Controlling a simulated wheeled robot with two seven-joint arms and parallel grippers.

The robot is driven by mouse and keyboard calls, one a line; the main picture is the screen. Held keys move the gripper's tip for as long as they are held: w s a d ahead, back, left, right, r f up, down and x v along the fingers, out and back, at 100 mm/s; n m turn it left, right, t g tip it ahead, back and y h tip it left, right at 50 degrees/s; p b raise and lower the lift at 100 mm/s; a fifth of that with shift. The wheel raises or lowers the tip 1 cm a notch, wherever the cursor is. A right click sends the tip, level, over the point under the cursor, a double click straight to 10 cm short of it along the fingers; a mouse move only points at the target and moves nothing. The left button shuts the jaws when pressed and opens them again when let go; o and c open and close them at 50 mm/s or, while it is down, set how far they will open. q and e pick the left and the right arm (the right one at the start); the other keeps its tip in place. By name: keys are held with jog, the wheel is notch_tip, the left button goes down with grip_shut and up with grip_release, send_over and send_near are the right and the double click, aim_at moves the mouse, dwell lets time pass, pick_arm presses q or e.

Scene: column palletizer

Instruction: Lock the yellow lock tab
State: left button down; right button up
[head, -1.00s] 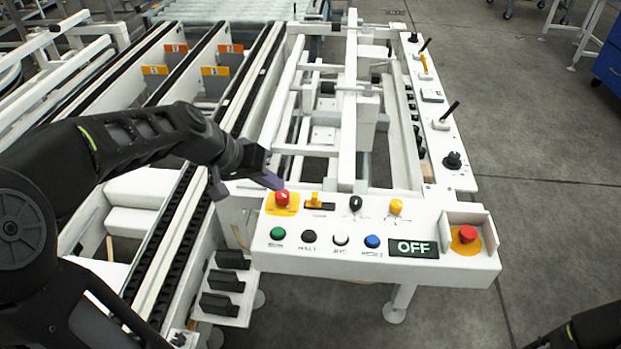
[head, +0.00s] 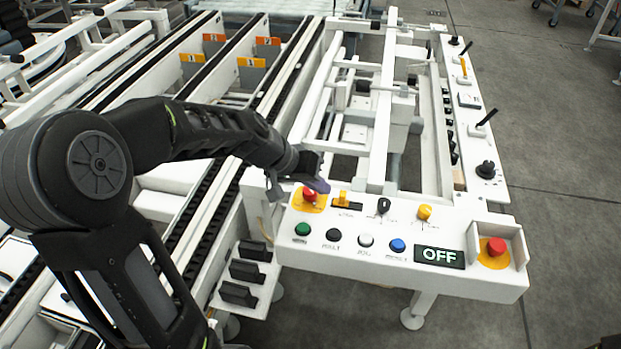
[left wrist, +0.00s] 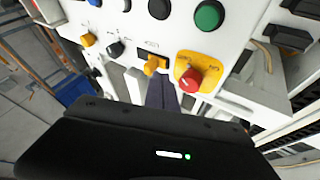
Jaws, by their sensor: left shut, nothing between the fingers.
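The yellow lock tab (head: 342,198) sits on a dark slot in the top edge of the white control panel, just right of a red knob (head: 309,195) on a yellow plate. In the left wrist view the tab (left wrist: 152,66) stands out of its slot beside the red knob (left wrist: 190,80). My left gripper (head: 318,185) is shut and empty, its tip close above the red knob in the head view. In the left wrist view the gripper's fingers (left wrist: 161,93) point between the tab and the red knob; contact cannot be told. My right gripper is not seen.
The panel has green (head: 302,230), black, white and blue buttons, a black selector (head: 384,206), a yellow knob (head: 424,212), a display (head: 439,256) reading OFF and a red emergency button (head: 496,247). White conveyor frames and rails lie behind. Open floor is at right.

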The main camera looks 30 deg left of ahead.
aim_at(345, 196)
pick_arm(q)
jog(key=shift+x, duration=1.75)
jog(key=shift+d, duration=0.1)
jog(key=shift+w+d, duration=0.3)
jog(key=shift+d, duration=0.45)
jog(key=shift+w+d, duration=0.25)
jog(key=shift+d, duration=0.5)
jog(key=shift+r, duration=0.15)
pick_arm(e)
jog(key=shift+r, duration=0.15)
